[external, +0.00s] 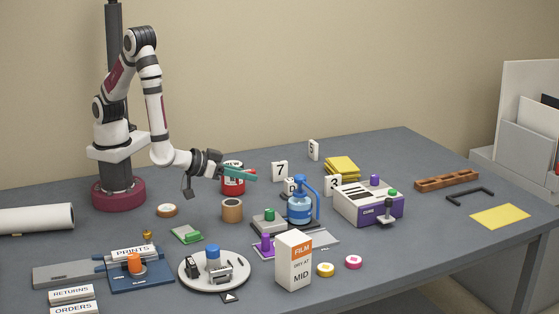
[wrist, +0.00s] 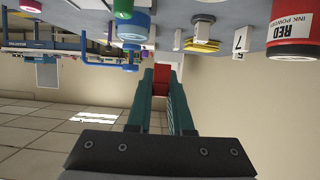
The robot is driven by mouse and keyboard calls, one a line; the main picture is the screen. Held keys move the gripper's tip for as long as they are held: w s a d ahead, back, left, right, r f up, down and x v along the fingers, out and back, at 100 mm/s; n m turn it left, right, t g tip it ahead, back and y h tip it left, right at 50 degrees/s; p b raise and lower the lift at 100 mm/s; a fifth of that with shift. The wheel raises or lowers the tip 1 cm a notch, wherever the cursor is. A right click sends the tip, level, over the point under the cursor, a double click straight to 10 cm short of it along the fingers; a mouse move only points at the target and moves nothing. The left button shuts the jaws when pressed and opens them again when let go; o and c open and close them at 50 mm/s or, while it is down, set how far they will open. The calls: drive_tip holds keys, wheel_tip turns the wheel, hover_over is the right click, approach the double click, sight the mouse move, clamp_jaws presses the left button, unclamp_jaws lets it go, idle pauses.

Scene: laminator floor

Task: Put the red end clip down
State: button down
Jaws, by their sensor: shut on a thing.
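The red end clip (wrist: 161,76) shows in the wrist view as a red block between the tips of my gripper's two teal fingers. My gripper (wrist: 160,90) is shut on it. In the external view my gripper (external: 252,174) reaches right from the arm, above the table and in front of the red ink powder tub (external: 233,184). Only a small bit of red shows at the fingertips there. The clip is held in the air, apart from the table.
A purple-and-white box (external: 370,204), yellow pads (external: 341,168) and a brown rack (external: 447,180) lie farther right.

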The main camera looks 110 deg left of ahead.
drive_tip(key=w+a+f, duration=0.1)
drive_tip(key=a, duration=0.1)
drive_tip(key=a+f, duration=0.2)
drive_tip(key=a, duration=0.1)
drive_tip(key=w+a+f, duration=0.1)
drive_tip(key=a+f, duration=0.1)
drive_tip(key=shift+w+a, duration=0.3)
drive_tip(key=shift+a, duration=0.1)
wheel_tip(320, 180, down, 4)
drive_tip(key=shift+a+r, duration=0.1)
drive_tip(key=shift+f, duration=0.25)
drive_tip(key=shift+f, duration=0.5)
drive_tip(key=c, duration=0.8)
unclamp_jaws()
